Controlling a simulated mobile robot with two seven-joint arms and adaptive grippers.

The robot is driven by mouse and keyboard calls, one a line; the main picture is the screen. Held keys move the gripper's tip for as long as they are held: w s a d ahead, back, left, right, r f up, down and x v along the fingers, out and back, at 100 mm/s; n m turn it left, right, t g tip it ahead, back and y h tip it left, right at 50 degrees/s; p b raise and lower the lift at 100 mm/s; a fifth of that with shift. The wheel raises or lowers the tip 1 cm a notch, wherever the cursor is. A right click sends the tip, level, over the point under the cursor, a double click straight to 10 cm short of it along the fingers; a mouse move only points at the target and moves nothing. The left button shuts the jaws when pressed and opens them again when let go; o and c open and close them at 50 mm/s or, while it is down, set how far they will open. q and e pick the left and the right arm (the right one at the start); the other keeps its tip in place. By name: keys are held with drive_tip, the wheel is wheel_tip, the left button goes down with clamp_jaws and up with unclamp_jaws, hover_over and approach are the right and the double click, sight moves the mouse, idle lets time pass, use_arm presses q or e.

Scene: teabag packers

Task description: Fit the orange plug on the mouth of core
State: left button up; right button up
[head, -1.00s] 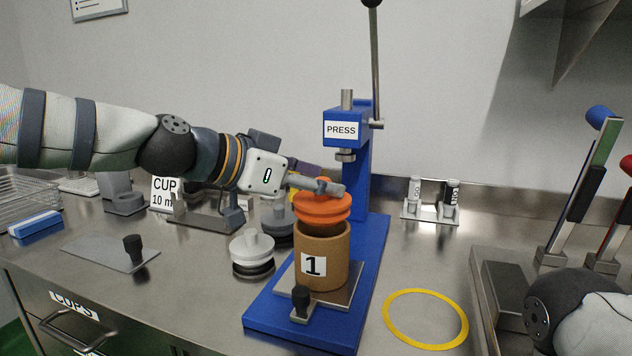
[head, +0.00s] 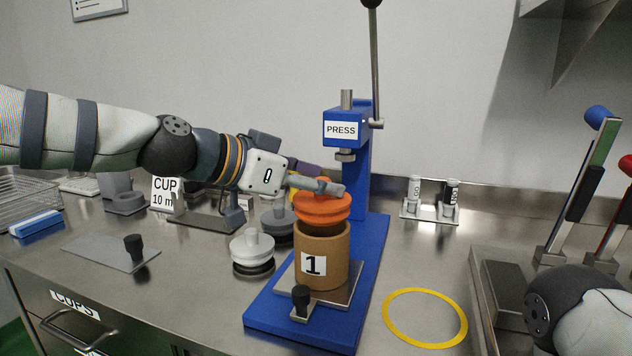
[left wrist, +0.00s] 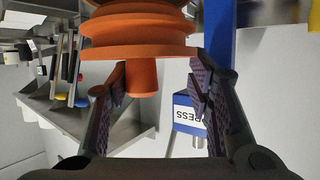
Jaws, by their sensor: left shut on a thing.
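The orange plug (head: 322,209), a ringed disc with a stem, is at the mouth of the brown core (head: 322,270) in the head view. The core stands upright and bears a label "1". My left gripper (head: 333,187) is shut on the plug's stem from above left. A dark band shows between the plug and the core's rim; I cannot tell how far the plug is seated. The left wrist view shows the plug (left wrist: 140,40) with its stem between my fingers (left wrist: 160,88); the core's mouth is hidden there. My right gripper is out of view.
The core stands on a plate on the blue press base (head: 262,318), in front of the press column (head: 360,150). White (head: 252,250) and grey (head: 277,222) plugs stand to its left. A yellow ring (head: 425,292) marks clear bench at right. Levers (head: 583,180) stand at far right.

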use_arm(q)
drive_tip(key=shift+f, duration=1.15)
drive_tip(key=o, duration=1.2)
drive_tip(key=v, duration=1.2)
